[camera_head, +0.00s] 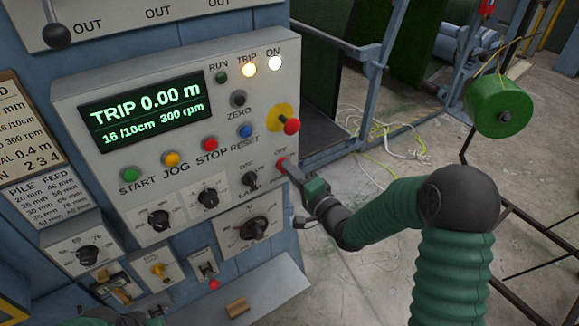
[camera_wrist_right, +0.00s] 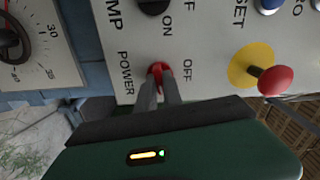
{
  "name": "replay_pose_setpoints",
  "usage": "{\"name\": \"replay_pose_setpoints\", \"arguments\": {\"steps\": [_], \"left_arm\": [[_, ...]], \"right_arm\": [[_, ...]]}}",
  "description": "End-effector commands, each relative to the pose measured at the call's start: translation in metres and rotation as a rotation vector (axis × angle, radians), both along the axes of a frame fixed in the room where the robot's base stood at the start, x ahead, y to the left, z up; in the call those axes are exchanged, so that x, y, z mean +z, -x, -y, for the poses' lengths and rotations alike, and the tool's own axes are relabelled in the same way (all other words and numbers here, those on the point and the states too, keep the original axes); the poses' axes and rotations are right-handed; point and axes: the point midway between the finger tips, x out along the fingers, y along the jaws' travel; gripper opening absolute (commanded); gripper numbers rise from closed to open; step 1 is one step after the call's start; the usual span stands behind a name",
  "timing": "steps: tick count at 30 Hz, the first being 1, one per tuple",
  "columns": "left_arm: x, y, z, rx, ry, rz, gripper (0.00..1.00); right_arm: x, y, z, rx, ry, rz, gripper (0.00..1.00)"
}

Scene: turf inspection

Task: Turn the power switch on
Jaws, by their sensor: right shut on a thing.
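The red power switch (camera_head: 281,163) is at the lower right of the grey control panel (camera_head: 65,100), under an OFF label. In the wrist view the power switch (camera_wrist_right: 158,69) sits between the POWER and OFF labels. My right gripper (camera_head: 287,169) reaches it from the right. Its two fingers (camera_wrist_right: 158,86) are shut on the red switch and hide part of it. Which way its lever points I cannot tell. A dark green part of my left gripper (camera_head: 150,314) shows at the bottom left edge, mostly cut off; its jaws cannot be made out.
The red emergency knob on a yellow plate (camera_head: 280,118) is just above the switch. The display (camera_head: 140,112) reads TRIP 0.00 m. The TRIP lamp (camera_head: 248,70) and ON lamp (camera_head: 275,62) are lit. A lamp knob (camera_head: 250,180) is close on the left. Concrete floor lies right.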

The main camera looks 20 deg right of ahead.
Motion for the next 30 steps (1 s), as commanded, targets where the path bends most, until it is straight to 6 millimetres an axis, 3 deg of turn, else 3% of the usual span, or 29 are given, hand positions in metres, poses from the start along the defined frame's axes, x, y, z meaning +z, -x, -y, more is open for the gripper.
{"name": "replay_pose_setpoints", "arguments": {"steps": [10,26,27,30], "left_arm": [[0.0104,0.0,0.0,0.0,0.0,0.0,0.0],[0.011,0.0,0.0,0.0,0.0,0.0,0.0],[0.011,0.0,0.0,0.0,0.0,0.0,0.0],[0.011,0.0,0.0,0.0,0.0,0.0,0.0]], "right_arm": [[-0.0018,0.0,0.0022,-0.005,-0.144,-0.043,0.0],[-0.0036,0.0002,0.0018,-0.004,-0.169,-0.052,0.0],[-0.0037,0.0002,0.0018,-0.004,-0.169,-0.052,0.12],[-0.0033,0.0002,0.0016,-0.004,-0.17,-0.051,0.25]]}}
